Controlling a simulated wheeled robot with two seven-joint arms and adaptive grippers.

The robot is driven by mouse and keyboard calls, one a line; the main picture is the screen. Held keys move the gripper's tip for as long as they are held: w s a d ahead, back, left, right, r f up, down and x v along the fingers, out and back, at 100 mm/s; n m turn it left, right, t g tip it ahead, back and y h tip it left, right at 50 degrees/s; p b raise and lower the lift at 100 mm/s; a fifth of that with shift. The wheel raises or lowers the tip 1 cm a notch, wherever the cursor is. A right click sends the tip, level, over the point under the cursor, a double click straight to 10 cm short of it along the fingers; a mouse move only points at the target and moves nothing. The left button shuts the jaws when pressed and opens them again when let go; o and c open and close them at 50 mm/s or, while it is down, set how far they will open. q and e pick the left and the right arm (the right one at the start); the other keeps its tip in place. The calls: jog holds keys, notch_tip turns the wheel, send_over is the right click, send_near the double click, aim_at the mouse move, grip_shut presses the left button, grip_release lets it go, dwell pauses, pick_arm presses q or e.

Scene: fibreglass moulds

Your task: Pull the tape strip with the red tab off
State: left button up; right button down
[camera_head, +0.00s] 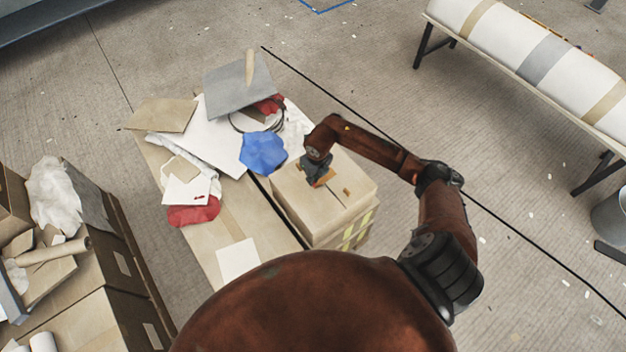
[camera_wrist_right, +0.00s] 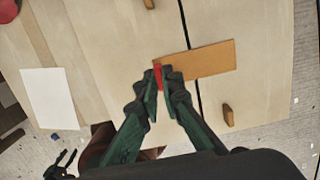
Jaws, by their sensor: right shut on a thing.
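The tape strip (camera_wrist_right: 207,61) is an orange-brown band lying across a dark seam on a pale board-like top, in the right wrist view. Its red tab (camera_wrist_right: 157,72) is at the strip's left end, between the fingertips of my right gripper (camera_wrist_right: 163,80). The gripper is shut on the tab. In the head view my right gripper (camera_head: 316,178) is down at the top of the cardboard box (camera_head: 340,205), and a bit of the orange strip (camera_head: 326,177) shows beside it. The gripper hides most of the strip there.
Beside the box, a pile holds a blue cloth (camera_head: 262,152), a red cloth (camera_head: 194,212) and a grey board (camera_head: 238,86). Small tan blocks (camera_wrist_right: 228,115) sit near the strip. More boxes (camera_head: 105,310) stand at lower left. A bench with a white roll (camera_head: 545,65) is at upper right. Floor between is clear.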

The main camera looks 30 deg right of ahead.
notch_tip(320, 180, up, 9)
jog(key=p, duration=0.5)
dwell(0.3)
jog(key=shift+f, duration=0.15)
